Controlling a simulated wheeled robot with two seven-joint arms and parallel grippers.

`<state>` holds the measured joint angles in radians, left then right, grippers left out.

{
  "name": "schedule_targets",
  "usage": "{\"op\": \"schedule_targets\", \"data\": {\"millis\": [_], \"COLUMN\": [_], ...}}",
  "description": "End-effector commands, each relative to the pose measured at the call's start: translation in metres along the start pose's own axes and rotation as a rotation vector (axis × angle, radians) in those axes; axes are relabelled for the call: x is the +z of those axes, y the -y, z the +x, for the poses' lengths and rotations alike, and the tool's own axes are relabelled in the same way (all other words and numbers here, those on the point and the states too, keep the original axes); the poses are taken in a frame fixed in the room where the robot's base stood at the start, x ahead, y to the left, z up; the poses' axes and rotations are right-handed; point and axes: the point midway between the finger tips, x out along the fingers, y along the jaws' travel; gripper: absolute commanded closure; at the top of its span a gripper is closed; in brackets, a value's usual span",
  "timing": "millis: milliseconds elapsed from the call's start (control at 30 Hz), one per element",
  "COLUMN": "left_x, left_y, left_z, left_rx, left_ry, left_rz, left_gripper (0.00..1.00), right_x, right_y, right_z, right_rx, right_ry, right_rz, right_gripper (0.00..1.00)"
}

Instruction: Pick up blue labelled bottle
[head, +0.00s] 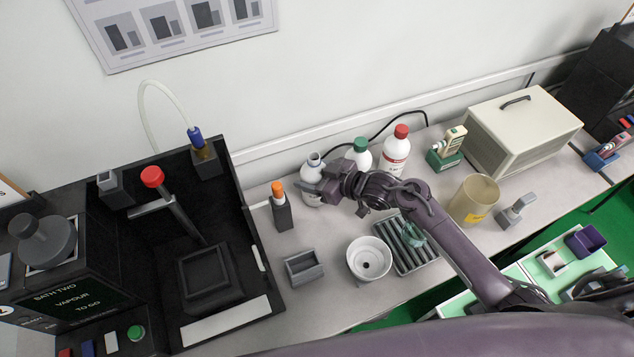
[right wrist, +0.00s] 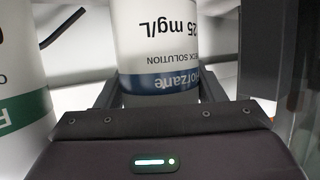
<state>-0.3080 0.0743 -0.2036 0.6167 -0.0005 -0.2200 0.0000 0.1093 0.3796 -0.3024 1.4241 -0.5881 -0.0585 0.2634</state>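In the right wrist view the bottle (right wrist: 158,45) fills the middle, with a blue band and "25 mg/L" print that appears upside down. My right gripper (head: 325,188) is at the bottle. Its fingers (right wrist: 160,88) lie on either side of the bottle, very close to its sides. Whether they press on it cannot be told. My left gripper is not in view.
A green-capped bottle (head: 360,153) and a red-capped bottle (head: 396,150) stand just right of it. An orange-topped grey holder (head: 282,210) stands close on the left. A white bowl (head: 369,260) and a dark ribbed tray (head: 420,262) lie in front.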

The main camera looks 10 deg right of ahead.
Motion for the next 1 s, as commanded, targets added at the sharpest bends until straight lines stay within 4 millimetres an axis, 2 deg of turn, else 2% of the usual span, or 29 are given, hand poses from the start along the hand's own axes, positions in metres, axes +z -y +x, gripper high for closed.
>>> {"op": "schedule_targets", "data": {"millis": [33, 267, 667, 867, 1000], "left_x": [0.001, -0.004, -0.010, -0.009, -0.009], "left_y": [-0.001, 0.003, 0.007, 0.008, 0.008], "left_z": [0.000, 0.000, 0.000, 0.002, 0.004], "left_rx": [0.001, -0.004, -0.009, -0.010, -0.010], "left_ry": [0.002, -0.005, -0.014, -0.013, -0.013], "left_rz": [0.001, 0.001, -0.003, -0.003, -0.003], "left_gripper": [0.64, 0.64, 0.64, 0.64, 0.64], "right_x": [0.000, 0.001, -0.007, -0.036, -0.071], "right_y": [0.001, 0.001, 0.000, -0.001, -0.001], "right_z": [0.000, 0.000, -0.002, -0.014, -0.028], "right_rx": [-0.001, -0.002, -0.002, 0.000, 0.001], "right_ry": [0.001, 0.002, -0.002, -0.007, -0.008], "right_rz": [0.000, 0.001, -0.002, -0.006, -0.008], "right_gripper": [0.48, 0.78, 0.78, 0.78, 0.78]}}
